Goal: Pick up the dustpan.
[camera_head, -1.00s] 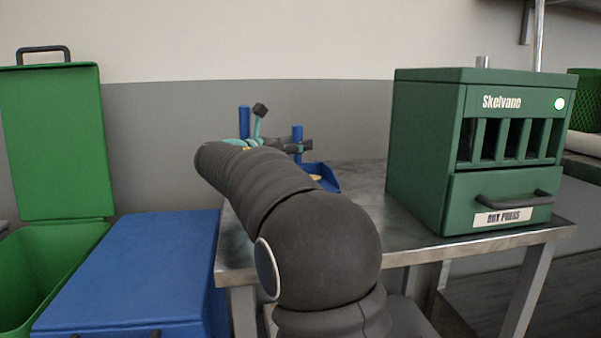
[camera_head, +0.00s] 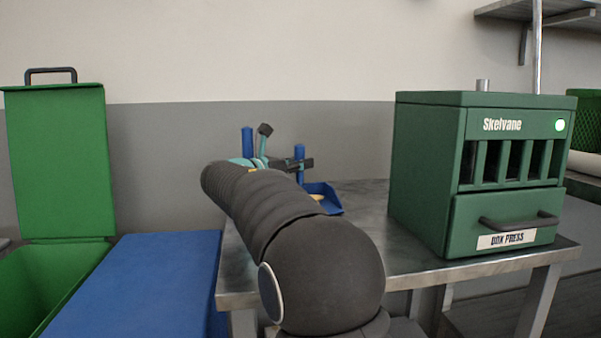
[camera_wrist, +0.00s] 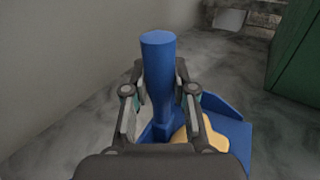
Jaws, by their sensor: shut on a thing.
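The dustpan (camera_head: 327,201) is blue, with an upright round handle (camera_head: 299,153), and is at the far end of the metal table. In the wrist view, the dustpan (camera_wrist: 233,132) lies open to the right of its handle (camera_wrist: 158,60). A tan lump (camera_wrist: 203,136) lies in the pan. My gripper (camera_wrist: 160,78) is shut on the handle, with one finger on each side. In the head view my gripper (camera_head: 297,164) is partly hidden behind my arm. I cannot tell whether the pan touches the table.
A green box press (camera_head: 427,172) stands on the metal table (camera_head: 400,246), right of the dustpan. A blue upright cylinder (camera_head: 247,143) shows left of my gripper. A blue box (camera_head: 150,280) and an open green bin (camera_head: 60,160) stand left. A grey wall is behind.

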